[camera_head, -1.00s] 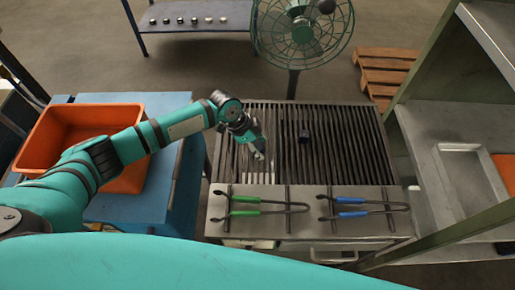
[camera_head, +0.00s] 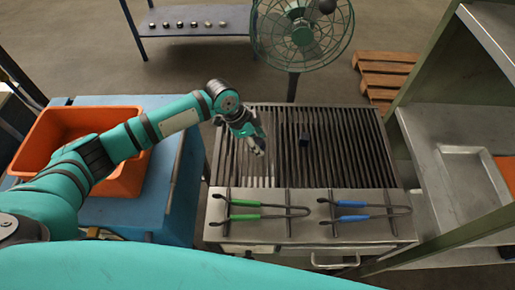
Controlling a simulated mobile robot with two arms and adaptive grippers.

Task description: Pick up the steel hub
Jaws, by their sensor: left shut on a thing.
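My left gripper (camera_head: 257,148) is over the left part of the slatted grate (camera_head: 350,150), its fingers pointing down and to the right. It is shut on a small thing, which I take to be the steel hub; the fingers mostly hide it. The gap between it and the slats is hard to judge. A small dark block (camera_head: 304,139) sits on the grate to the right of the gripper. My right gripper is not in view.
Green-handled tongs (camera_head: 255,204) and blue-handled tongs (camera_head: 355,204) lie on the front ledge. An orange bin (camera_head: 120,180) stands on a blue table at left. Behind are a fan (camera_head: 300,35) and a bench (camera_head: 240,20) with several small parts. A metal shelf (camera_head: 440,125) stands at right.

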